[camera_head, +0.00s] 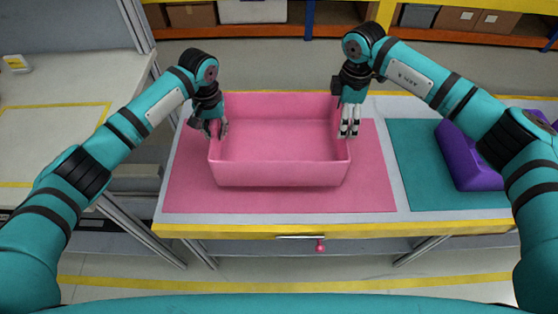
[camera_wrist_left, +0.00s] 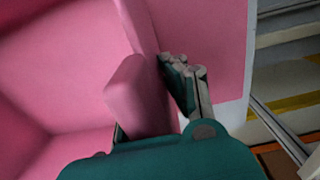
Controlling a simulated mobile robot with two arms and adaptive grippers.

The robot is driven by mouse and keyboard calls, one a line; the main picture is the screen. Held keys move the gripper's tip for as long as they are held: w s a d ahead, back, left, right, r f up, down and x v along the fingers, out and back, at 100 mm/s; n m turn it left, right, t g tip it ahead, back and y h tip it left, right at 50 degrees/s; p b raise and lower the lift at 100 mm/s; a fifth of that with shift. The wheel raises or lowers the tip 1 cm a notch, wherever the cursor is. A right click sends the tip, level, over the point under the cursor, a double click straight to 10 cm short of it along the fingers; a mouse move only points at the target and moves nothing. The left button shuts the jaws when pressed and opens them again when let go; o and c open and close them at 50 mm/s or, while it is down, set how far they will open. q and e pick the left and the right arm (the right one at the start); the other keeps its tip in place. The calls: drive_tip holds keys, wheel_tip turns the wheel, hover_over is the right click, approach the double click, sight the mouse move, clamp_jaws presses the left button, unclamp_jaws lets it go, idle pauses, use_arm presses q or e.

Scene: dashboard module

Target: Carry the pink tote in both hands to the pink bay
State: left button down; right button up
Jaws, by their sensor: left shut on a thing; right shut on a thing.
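The pink tote (camera_head: 282,174) is an open, empty box in the middle of the head view. It is over the pink bay (camera_head: 375,190), a flat pink mat on the table; I cannot tell whether its base touches the mat. My left gripper (camera_head: 215,132) is shut on the tote's left wall. In the left wrist view the tote's wall (camera_wrist_left: 140,95) runs between its fingers (camera_wrist_left: 160,95), with the mat beyond. My right gripper (camera_head: 349,125) is shut on the tote's right wall, its fingers partly hiding that wall.
A teal mat (camera_head: 415,165) with a purple tote (camera_head: 468,170) lies to the right. A grey table (camera_head: 60,95) with a yellow outline stands at the left. Shelves with boxes (camera_head: 190,15) are at the back. A small pink knob (camera_head: 320,246) hangs below the table's yellow front edge.

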sight(222, 150)
drive_tip(key=shift+f, duration=0.1)
